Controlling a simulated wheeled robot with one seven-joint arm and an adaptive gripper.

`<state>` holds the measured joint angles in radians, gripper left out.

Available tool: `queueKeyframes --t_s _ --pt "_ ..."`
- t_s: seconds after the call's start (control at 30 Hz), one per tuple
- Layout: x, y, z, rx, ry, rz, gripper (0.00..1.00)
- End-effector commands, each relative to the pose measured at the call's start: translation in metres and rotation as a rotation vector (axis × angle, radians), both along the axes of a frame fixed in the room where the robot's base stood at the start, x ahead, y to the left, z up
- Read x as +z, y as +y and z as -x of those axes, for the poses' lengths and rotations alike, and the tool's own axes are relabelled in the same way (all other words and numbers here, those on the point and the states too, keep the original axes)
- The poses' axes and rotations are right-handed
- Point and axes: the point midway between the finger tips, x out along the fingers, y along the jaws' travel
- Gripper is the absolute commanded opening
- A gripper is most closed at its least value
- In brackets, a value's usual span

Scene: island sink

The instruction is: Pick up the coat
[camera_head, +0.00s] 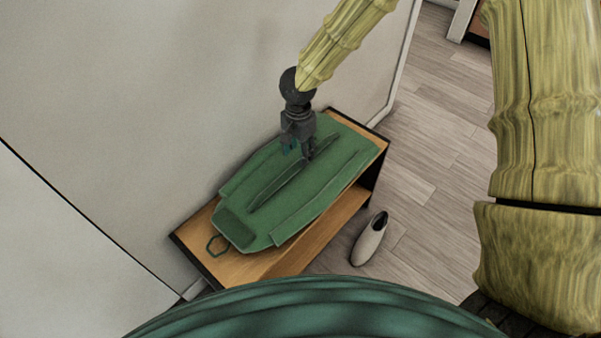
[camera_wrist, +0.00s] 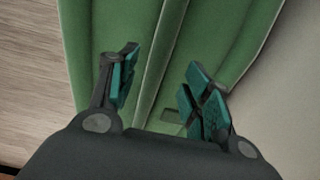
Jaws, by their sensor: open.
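The green coat (camera_head: 307,201) lies flat on top of a low wooden bench (camera_head: 276,262) against the wall. A raised fold runs along its middle, and a small loop shows at its near left end. My gripper (camera_head: 307,152) is over the far part of the coat, close to the raised fold. In the wrist view my gripper (camera_wrist: 160,84) is open, with its teal-padded fingers apart on either side of the fold of the coat (camera_wrist: 172,30). I cannot tell whether the fingertips touch the cloth.
A white shoe-like object (camera_head: 370,240) stands on the wooden floor (camera_head: 430,190) right of the bench. The pale wall (camera_head: 130,110) rises close behind the bench. The floor to the right is mostly clear.

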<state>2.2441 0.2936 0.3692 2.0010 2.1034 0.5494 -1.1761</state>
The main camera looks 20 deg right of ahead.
Motion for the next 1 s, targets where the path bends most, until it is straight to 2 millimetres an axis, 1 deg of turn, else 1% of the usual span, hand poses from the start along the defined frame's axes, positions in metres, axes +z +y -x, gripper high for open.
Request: queueKeyframes --t_s 0.03,0.2,0.3,0.4,1.0 --pt "-0.009 -0.001 0.0 0.0 0.001 0.003 0.49" --pt "-0.028 -0.005 0.001 -0.001 0.0 0.004 0.49" --pt "-0.038 -0.004 0.001 -0.001 0.001 0.002 0.49" --pt "-0.043 -0.005 0.001 -0.001 0.001 0.002 0.49" --pt "-0.045 -0.004 0.001 -0.001 0.001 0.0 0.49"
